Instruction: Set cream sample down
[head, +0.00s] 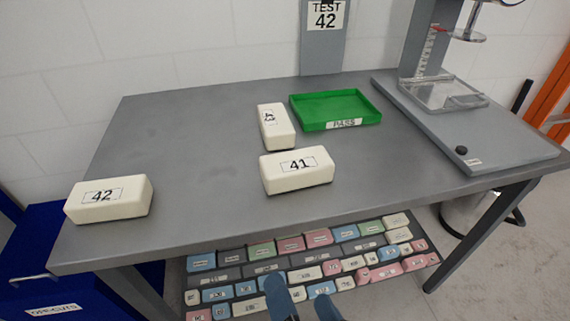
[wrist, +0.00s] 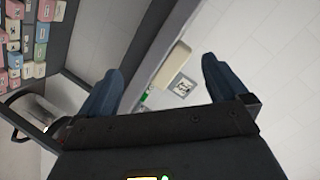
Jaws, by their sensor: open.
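Three cream foam samples lie on the grey table. The sample marked 42 (head: 109,199) is near the left front edge. The sample marked 41 (head: 297,170) is mid-table. A third cream sample (head: 276,127), its label turned sideways, stands close to the left of the green tray. My gripper (head: 299,291) shows at the bottom of the head view, in front of the table and over the lower shelf. Its two blue fingers are apart with nothing between them. In the wrist view the gripper (wrist: 160,85) is also open, and a cream block (wrist: 172,63) shows beyond the fingers.
A green tray marked PASS (head: 345,123) sits at the back of the table (head: 215,200). A press stand (head: 470,130) takes up the right end. A sign reading TEST 42 (head: 325,18) stands behind. A blue OFF-CUTS bin (head: 60,290) is at lower left. Coloured blocks fill the lower shelf.

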